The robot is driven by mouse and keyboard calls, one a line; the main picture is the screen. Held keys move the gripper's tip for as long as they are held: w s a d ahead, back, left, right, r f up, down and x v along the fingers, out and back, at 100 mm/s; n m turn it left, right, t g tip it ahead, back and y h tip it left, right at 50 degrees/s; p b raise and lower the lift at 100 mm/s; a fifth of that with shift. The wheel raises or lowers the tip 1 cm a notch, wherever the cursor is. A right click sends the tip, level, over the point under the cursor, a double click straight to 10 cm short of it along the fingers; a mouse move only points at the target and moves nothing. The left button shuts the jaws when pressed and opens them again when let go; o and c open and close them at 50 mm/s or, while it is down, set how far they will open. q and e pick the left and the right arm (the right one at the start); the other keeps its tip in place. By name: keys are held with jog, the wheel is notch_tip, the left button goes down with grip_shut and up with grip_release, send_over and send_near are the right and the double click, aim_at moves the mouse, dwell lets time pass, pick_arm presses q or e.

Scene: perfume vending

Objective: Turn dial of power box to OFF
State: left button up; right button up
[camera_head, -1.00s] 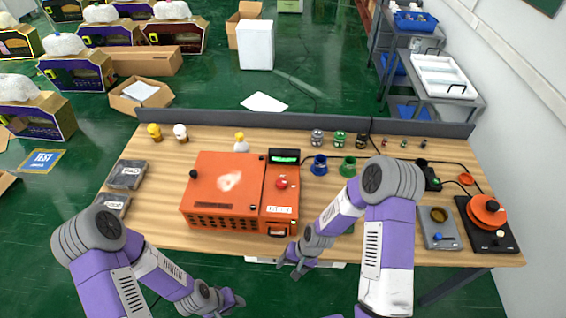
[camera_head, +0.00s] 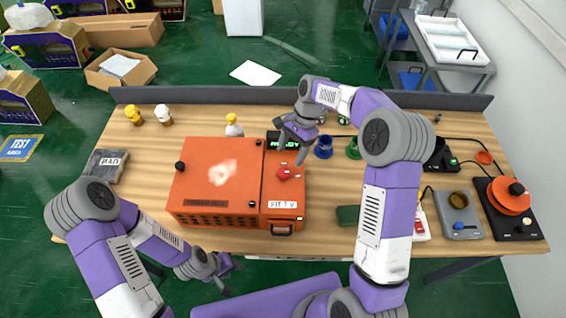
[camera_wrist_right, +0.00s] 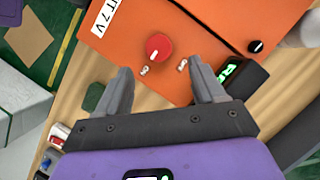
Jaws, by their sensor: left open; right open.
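The orange power box (camera_head: 215,180) stands on the wooden table, with a narrower control panel on its right side. The red round dial (camera_head: 284,173) sits on this panel, below a green-lit display (camera_head: 287,142). My right gripper (camera_head: 292,152) is open above the panel, close to the dial, partly covering the display. In the right wrist view the dial (camera_wrist_right: 158,46) lies just beyond and between the two open fingers (camera_wrist_right: 160,78), apart from them. My left gripper (camera_head: 230,280) is open and empty below the table's front edge.
Blue (camera_head: 323,147) and green (camera_head: 354,148) cups stand right of the box. A dark green block (camera_head: 347,215) lies near the front edge. A red-and-black device (camera_head: 512,195) stands at the far right.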

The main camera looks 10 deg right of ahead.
aim_at(284, 171)
jog(key=x, duration=0.5)
jog(key=shift+s+a+f, duration=0.1)
jog(key=shift+s+f, duration=0.1)
jog(key=shift+s, duration=0.05)
jog(key=shift+a+f, duration=0.2)
jog(key=shift+f, duration=0.35)
jog(key=c, duration=1.1)
jog(key=shift+o, duration=0.2)
